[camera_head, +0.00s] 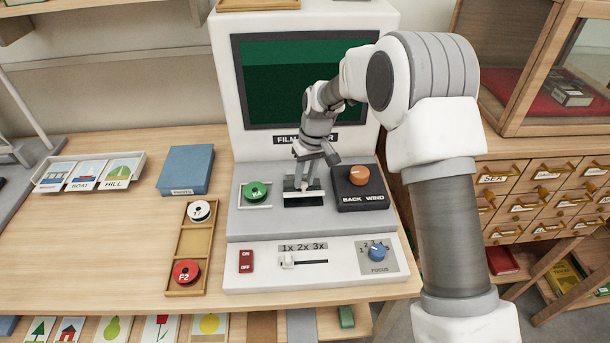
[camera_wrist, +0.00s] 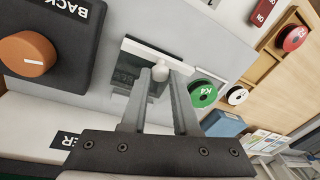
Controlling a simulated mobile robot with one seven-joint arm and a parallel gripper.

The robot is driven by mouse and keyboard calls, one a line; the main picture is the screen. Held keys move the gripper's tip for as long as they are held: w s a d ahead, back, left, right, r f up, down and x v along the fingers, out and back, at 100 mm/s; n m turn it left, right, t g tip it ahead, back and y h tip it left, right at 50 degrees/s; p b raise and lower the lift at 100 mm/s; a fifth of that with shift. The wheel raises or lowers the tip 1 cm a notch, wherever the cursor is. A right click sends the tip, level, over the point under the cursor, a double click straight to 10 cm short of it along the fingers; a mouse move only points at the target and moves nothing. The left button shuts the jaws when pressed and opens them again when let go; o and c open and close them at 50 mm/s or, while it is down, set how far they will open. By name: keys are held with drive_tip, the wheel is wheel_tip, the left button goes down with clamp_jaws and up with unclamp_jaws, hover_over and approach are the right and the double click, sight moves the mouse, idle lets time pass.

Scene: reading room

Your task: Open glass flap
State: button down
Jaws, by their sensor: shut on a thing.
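The glass flap is on the film viewer's grey deck, between the green reel and the black wind block. Its white edge bar (camera_head: 312,194) shows in the head view just below my gripper (camera_head: 303,187). In the wrist view the white bar (camera_wrist: 140,47) lies beyond the fingertips, with a dark slotted area beside it. My gripper (camera_wrist: 162,80) is shut on a small white knob (camera_wrist: 159,84) at the flap's bar. The fingers hide part of the flap, and I cannot tell how far it is raised.
The wind block with its orange knob (camera_head: 359,176) stands close right of my gripper. The green K4 reel (camera_head: 255,191) is close left. The dark screen (camera_head: 270,80) rises behind. A wooden reel tray (camera_head: 191,240) and blue box (camera_head: 186,169) are farther left.

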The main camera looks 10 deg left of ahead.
drive_tip(key=shift+w+a+r+g+p, duration=0.15)
drive_tip(key=shift+w+r+g+p, duration=0.25)
drive_tip(key=shift+w+r+p, duration=0.35)
drive_tip(key=w+a+r+p, duration=0.1)
drive_tip(key=w+r+p, duration=0.2)
drive_tip(key=w, duration=0.3)
drive_tip(key=shift+w+a+r, duration=0.2)
drive_tip(key=shift+w+a, duration=0.1)
drive_tip(key=c, duration=1.5)
unclamp_jaws()
drive_tip(key=shift+f, duration=0.15)
drive_tip(key=o, duration=0.8)
drive_tip(key=shift+s, duration=0.1)
drive_tip(key=r, duration=0.5)
drive_tip(key=w+d+r, duration=0.1)
drive_tip(key=r, duration=0.5)
drive_tip(key=d+r+p, duration=0.1)
drive_tip(key=r, duration=0.5)
drive_tip(key=shift+w+d+r, duration=0.1)
drive_tip(key=shift+w+r, duration=0.1)
drive_tip(key=shift+w, duration=0.05)
